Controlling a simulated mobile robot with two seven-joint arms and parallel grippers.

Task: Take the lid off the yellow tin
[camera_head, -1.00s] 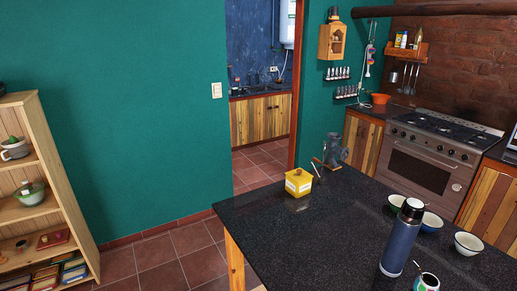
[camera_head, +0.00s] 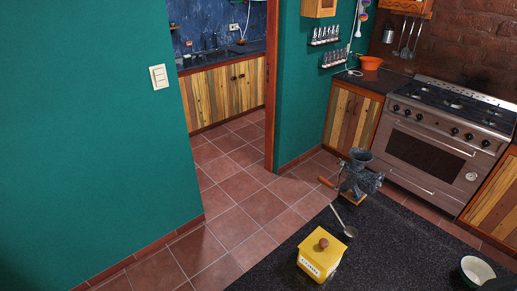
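The yellow tin (camera_head: 318,262) stands upright on the dark speckled table near its far left edge. It has a white label with dark lettering on its front. Its yellow lid (camera_head: 320,243) sits on top and has a round brown knob (camera_head: 323,243). Neither of my grippers can be made out in the view. A dark shape at the bottom right corner cannot be identified for certain.
A bowl (camera_head: 476,270) is at right. The dark tabletop (camera_head: 400,245) between is clear. A stove (camera_head: 440,140) stands beyond.

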